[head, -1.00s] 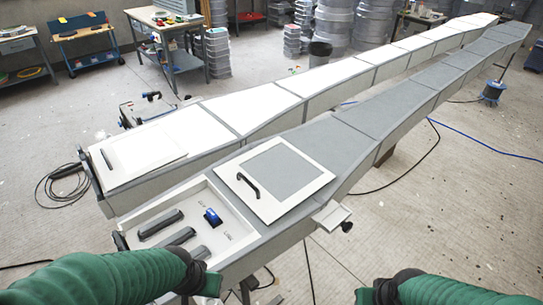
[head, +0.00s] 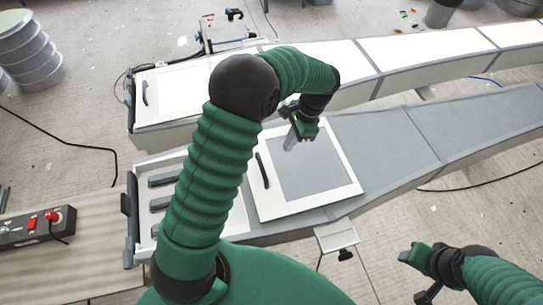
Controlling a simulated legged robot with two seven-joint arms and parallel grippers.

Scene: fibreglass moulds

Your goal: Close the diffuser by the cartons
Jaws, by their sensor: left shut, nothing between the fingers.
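A long grey mould (head: 375,130) has an open white-rimmed compartment (head: 150,164) at its near end, with grey bars inside, partly hidden by my left arm. A square lid (head: 305,170), grey with a white frame and black handle (head: 262,170), lies flat on the mould right of the opening. I cannot tell which thing is the diffuser, and recognise no cartons.
A white mould (head: 340,68) runs behind, with its panel (head: 185,88) lying flat. A small shelf (head: 337,235) juts from the grey mould's front. A bench (head: 75,255) with a red-switched box (head: 38,227) stands left. Grey drums (head: 28,50) stand upper left.

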